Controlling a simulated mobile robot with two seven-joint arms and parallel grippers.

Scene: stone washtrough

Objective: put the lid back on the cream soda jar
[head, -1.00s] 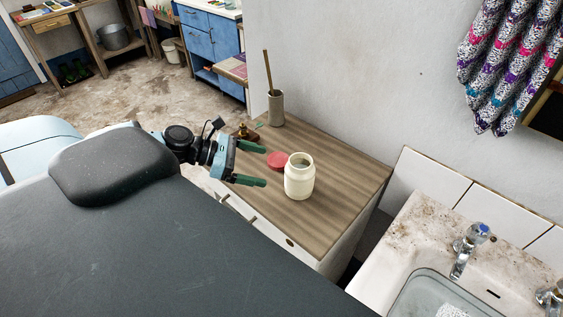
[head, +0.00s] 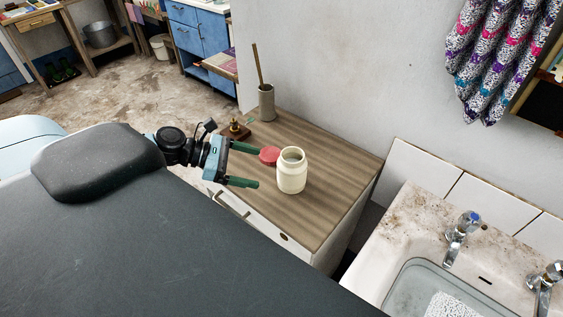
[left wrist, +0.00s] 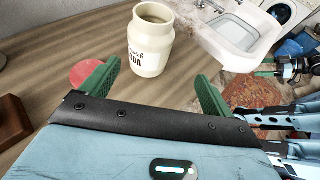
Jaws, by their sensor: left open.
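The cream jar (head: 292,172) stands upright and open on the wooden cabinet top, and its dark lettering shows in the left wrist view (left wrist: 150,52). The red round lid (head: 269,156) lies beside it, on the far left side; in the left wrist view the lid (left wrist: 84,72) is partly covered by one green finger. My left gripper (head: 258,167) is open and empty, to the left of the jar, its fingers pointing at it. The far finger's tip is close to the lid; I cannot tell whether they touch. What seems to be my right gripper (left wrist: 266,70) shows small at the right of the left wrist view.
A grey holder with a stick (head: 266,103) and a small brass object on a wooden base (head: 235,130) stand at the cabinet's back left. The wall is behind. A stone sink with taps (head: 410,235) is on the right. The cabinet top right of the jar is clear.

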